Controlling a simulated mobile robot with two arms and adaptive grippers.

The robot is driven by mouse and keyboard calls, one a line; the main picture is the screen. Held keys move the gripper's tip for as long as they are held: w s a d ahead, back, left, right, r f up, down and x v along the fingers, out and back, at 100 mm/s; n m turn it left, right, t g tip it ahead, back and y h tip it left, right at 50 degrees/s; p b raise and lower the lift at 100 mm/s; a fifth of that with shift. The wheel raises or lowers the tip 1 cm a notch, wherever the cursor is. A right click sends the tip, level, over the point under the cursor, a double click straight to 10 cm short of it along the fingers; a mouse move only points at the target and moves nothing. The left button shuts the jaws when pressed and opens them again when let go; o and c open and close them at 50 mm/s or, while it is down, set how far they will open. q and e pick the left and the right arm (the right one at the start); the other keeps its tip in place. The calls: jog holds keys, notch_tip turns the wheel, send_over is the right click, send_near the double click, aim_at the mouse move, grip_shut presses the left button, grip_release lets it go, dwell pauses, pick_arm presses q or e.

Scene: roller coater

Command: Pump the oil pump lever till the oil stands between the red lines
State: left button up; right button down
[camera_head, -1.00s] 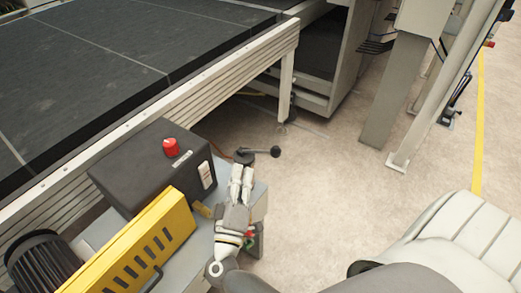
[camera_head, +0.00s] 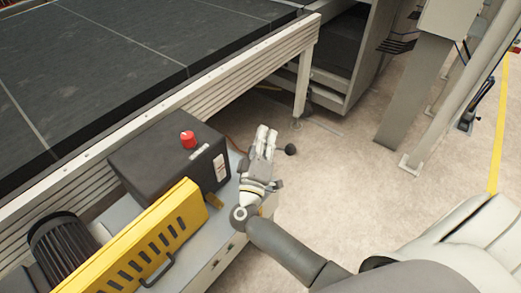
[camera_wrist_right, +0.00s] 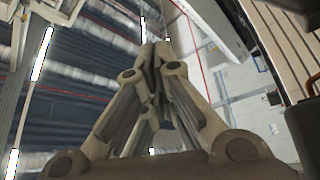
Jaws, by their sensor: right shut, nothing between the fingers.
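The black oil tank (camera_head: 150,160) has a red cap (camera_head: 188,139) on top and a pale sight gauge (camera_head: 219,167) on its right side. The oil level and red lines are too small to make out. The black ball knob (camera_head: 290,149) of the pump lever shows just right of my right gripper (camera_head: 267,131); the rest of the lever is hidden behind the gripper. My right gripper is shut and empty, its fingers pointing away. I cannot tell whether it touches the lever. In the right wrist view its fingers meet (camera_wrist_right: 155,50), with no lever between them. My left gripper is out of view.
A yellow slotted guard (camera_head: 140,250) and a dark ribbed motor (camera_head: 65,245) stand left of the gripper. The conveyor frame (camera_head: 230,75) runs behind the tank. Open floor (camera_head: 345,195) lies to the right, before grey posts (camera_head: 410,100).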

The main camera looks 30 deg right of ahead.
aim_at(276, 149)
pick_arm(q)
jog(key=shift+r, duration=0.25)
pick_arm(e)
jog(key=s, duration=0.1)
jog(key=s+d+f, duration=0.1)
jog(key=f, duration=0.1)
jog(key=shift+s+d+f, duration=0.2)
jog(key=shift+s+d, duration=0.05)
jog(key=shift+s, duration=0.15)
jog(key=shift+s+f, duration=0.1)
jog(key=shift+s, duration=0.05)
